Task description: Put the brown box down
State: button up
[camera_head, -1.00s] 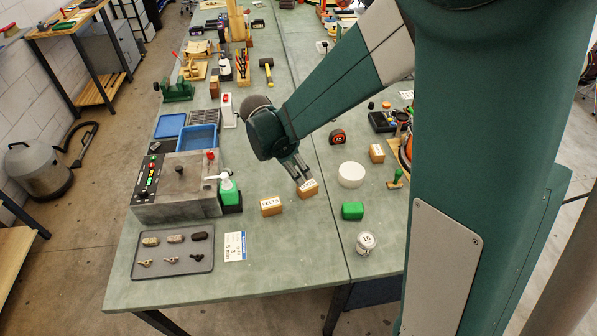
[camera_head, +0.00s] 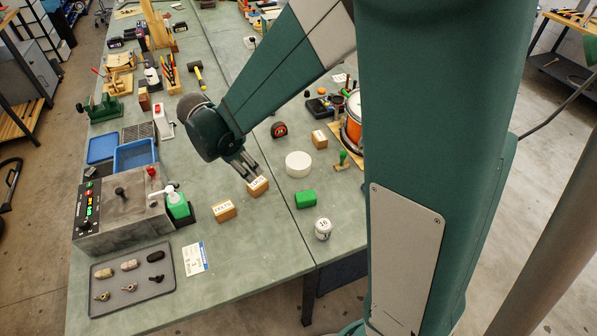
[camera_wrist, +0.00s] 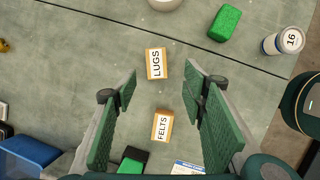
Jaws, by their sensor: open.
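A brown box labelled LUGS (camera_head: 258,186) rests on the bench near the seam; it also shows in the wrist view (camera_wrist: 157,63). A second brown box, labelled FELTS (camera_head: 223,211), stands apart to its lower left and also shows in the wrist view (camera_wrist: 161,126). My gripper (camera_head: 252,176) is open and empty at the upper left of the LUGS box. In the wrist view its green-padded fingers (camera_wrist: 160,75) stand wide apart, with clear gaps on both sides of the LUGS box. The exact height of the fingertips above it is hard to tell.
A third brown box (camera_head: 320,139), a white round puck (camera_head: 298,164), a green block (camera_head: 306,199) and a jar marked 16 (camera_head: 323,229) stand to the right.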

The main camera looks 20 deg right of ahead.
jog(key=s+d+r+m+t+y, duration=0.2)
jog(key=s+d+r+m, duration=0.3)
jog(key=s+r+m, duration=0.3)
jog(key=s+d+r+m+t+y, duration=0.1)
jog(key=s+d+r+m+t, duration=0.2)
jog(key=s+m, duration=1)
notch_tip(320, 180, up, 5)
jog(key=s+d, duration=0.2)
jog(key=shift+s+d+y, duration=0.25)
jog(key=shift+d+y, duration=0.1)
jog(key=shift+y, duration=0.05)
